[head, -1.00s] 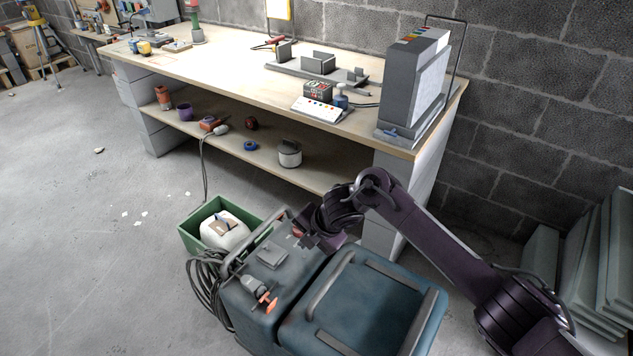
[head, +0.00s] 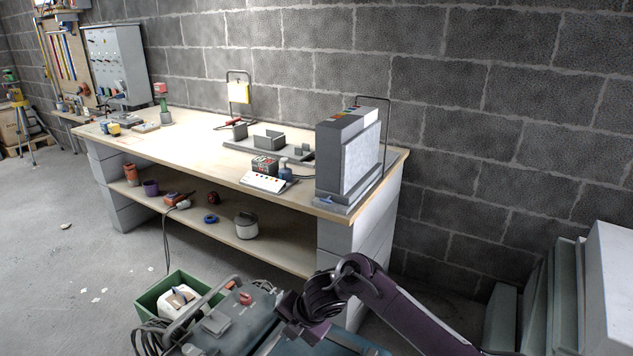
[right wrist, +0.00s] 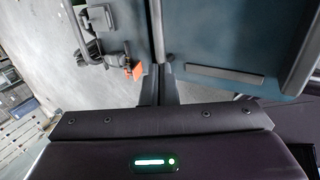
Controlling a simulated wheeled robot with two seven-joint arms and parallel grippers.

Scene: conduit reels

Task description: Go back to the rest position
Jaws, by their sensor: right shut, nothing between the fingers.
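My right gripper (head: 299,316) shows at the bottom centre of the head view, above a dark teal machine case (head: 235,330). In the right wrist view its closed fingers (right wrist: 159,85) point at the gap between two parts of the case (right wrist: 235,35), with nothing between them. My purple right arm comes in from the lower right. My left gripper is not in view.
A wooden workbench (head: 200,145) on block legs stands behind, holding a grey upright unit (head: 345,155) and a white panel with coloured buttons (head: 264,182). A green crate (head: 160,300) sits left of the case. Grey panels (head: 570,300) lean at the right. Open floor lies left.

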